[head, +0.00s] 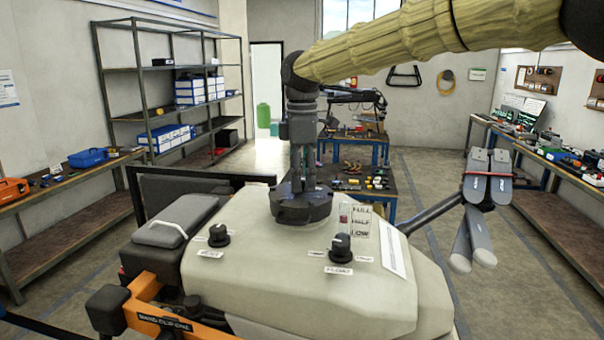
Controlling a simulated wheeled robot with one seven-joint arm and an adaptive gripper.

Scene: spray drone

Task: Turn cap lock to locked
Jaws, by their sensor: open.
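The spray drone's pale tank (400,295) fills the lower middle of the head view. A dark round cap (301,212) sits on top of it. My gripper (303,188) points straight down over the cap, with its fingers open and their tips at or just above the cap's top. Whether they touch the cap, or straddle a grip on it, I cannot tell. The cap's lock marks are too small or hidden to read.
A black knob (219,235) stands left of the cap and another knob (340,247) right of it, both with small labels. A level gauge (345,215) stands close behind the right knob. Folded grey drone arms (487,180) stick out at the right. Workbenches and shelves line the room.

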